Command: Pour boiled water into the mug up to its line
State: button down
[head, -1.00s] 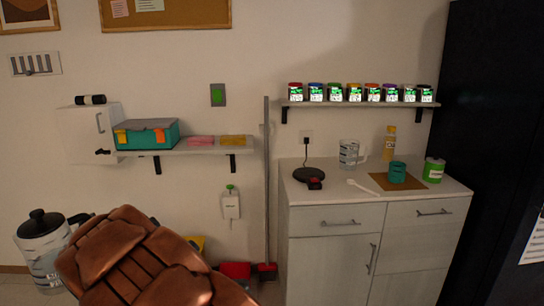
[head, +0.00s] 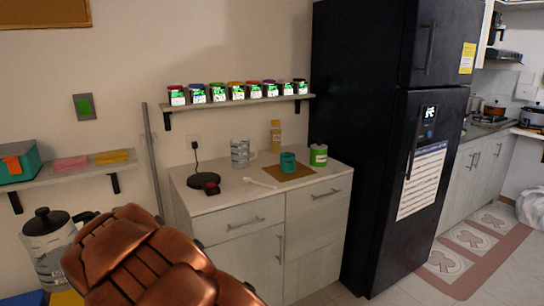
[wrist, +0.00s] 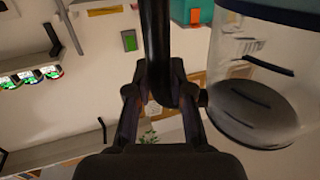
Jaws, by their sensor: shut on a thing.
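A clear kettle (head: 45,262) with a black lid and dark marks on its wall is at the left of the head view, upright beside my copper-coloured arm. In the wrist view, my gripper (wrist: 162,95) is shut on its black handle, and the kettle's clear body (wrist: 265,70) is to the right of the fingers. The water level in it is hard to tell. A teal mug (head: 288,163) stands on a brown mat (head: 300,174) on the cabinet, far right of the kettle. No line on the mug can be made out. My fingers are hidden in the head view.
On the cabinet top (head: 222,197) are a black round base (head: 203,181), a clear marked jug (head: 240,153), a white spoon (head: 259,183), a bottle (head: 276,136) and a green can (head: 318,154). A spice shelf (head: 240,104) is above; a black fridge (head: 375,150) stands right.

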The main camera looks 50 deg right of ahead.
aim_at(288, 164)
jog(key=z, duration=0.9)
